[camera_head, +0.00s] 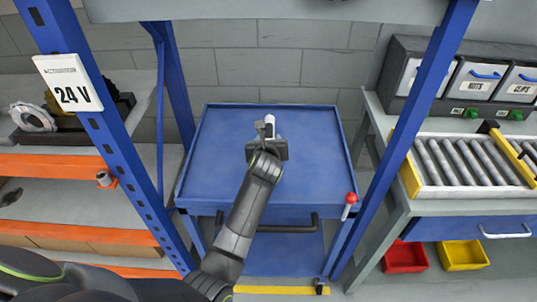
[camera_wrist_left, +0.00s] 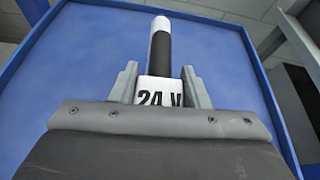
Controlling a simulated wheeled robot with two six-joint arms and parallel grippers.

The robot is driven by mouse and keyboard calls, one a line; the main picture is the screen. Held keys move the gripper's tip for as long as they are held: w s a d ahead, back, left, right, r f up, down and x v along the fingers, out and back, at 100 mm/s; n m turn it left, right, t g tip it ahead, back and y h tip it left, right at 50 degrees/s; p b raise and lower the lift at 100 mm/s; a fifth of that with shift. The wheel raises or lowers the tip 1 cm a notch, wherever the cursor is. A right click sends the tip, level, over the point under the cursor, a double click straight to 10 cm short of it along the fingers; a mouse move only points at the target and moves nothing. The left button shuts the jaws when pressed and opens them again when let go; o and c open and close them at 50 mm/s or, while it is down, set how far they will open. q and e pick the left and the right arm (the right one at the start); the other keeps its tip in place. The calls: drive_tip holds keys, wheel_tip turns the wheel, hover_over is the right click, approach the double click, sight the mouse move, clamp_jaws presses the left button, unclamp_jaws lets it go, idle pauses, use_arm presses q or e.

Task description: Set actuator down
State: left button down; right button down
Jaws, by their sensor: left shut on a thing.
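The actuator (camera_wrist_left: 159,86) is a white block marked 24 V with a black and white rod. It shows in the left wrist view between the fingers of my left gripper (camera_wrist_left: 160,88), which is shut on it. In the head view the actuator's white part (camera_head: 269,122) shows beyond my left gripper (camera_head: 266,135), over the blue cart top (camera_head: 215,160). The gripper hides its lower part, and I cannot tell whether it touches the cart top. My right gripper is not in view.
The blue cart top is otherwise bare and has a raised rim. Blue posts stand on both sides, the left one with a 24 V sign (camera_head: 68,83). A red knob (camera_head: 351,198) is at the cart's front right. A roller conveyor (camera_head: 465,162) is at right, shelves (camera_head: 75,195) at left.

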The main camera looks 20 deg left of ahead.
use_arm(q)
drive_tip(key=shift+w+f+b, duration=0.1)
drive_tip(key=shift+f+b, duration=0.35)
drive_tip(key=shift+f, duration=2.45)
drive_tip(key=c, duration=1.3)
unclamp_jaws()
drive_tip(key=shift+f, duration=0.2)
drive_tip(key=o, duration=0.5)
drive_tip(key=shift+r, duration=0.15)
